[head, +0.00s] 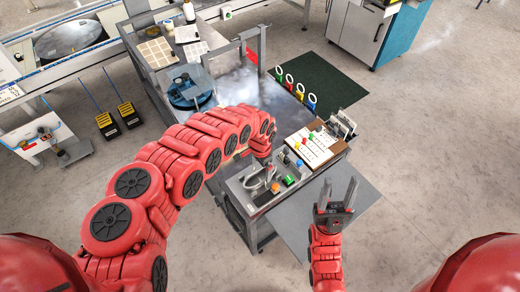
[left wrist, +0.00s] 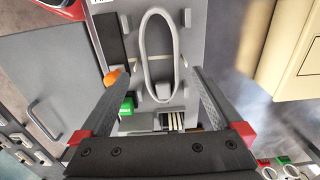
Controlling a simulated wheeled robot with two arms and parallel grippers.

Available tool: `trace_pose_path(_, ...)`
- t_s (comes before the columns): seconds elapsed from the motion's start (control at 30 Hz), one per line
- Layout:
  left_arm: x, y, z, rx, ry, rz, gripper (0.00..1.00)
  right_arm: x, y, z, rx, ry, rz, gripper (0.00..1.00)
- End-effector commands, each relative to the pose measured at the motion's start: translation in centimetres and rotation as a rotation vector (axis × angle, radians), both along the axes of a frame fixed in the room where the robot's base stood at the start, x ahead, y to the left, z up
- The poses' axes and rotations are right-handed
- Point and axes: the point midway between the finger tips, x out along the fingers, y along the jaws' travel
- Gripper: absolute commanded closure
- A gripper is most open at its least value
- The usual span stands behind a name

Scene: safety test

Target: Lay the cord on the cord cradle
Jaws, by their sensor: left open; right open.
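A pale cord (left wrist: 142,50) forms a long narrow loop on a grey panel (left wrist: 198,40) in the left wrist view; the loop also shows small in the head view (head: 250,184). Small grey blocks stand around the loop; I cannot tell which parts are the cord cradle. My left gripper (left wrist: 155,104) is open, its fingers wide apart to either side of the panel's lower part, and nothing is between them in its grip. In the head view its fingertips are mostly hidden by my left arm. My right gripper (head: 338,192) is open and empty, over the grey side board.
An orange knob (left wrist: 113,77) and a green block (left wrist: 127,105) sit beside the loop. A white board with coloured pieces (head: 315,150) lies right of the panel. The grey side board (head: 362,190) looks bare.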

Motion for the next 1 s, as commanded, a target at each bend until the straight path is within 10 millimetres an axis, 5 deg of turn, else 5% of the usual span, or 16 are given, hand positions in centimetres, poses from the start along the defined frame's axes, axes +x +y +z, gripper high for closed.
trace_pose_path(0.63, 0.0, 0.4, 11.3, 0.006, -0.002, 0.004, 0.00, 0.0, 0.0, -0.2, 0.000, 0.000, 0.000, 0.50)
trace_pose_path(1.0, -0.1, 0.1, 13.0, 0.004, 0.001, 0.002, 0.00, 0.0, 0.0, 0.3, 0.000, 0.000, 0.000, 0.50)
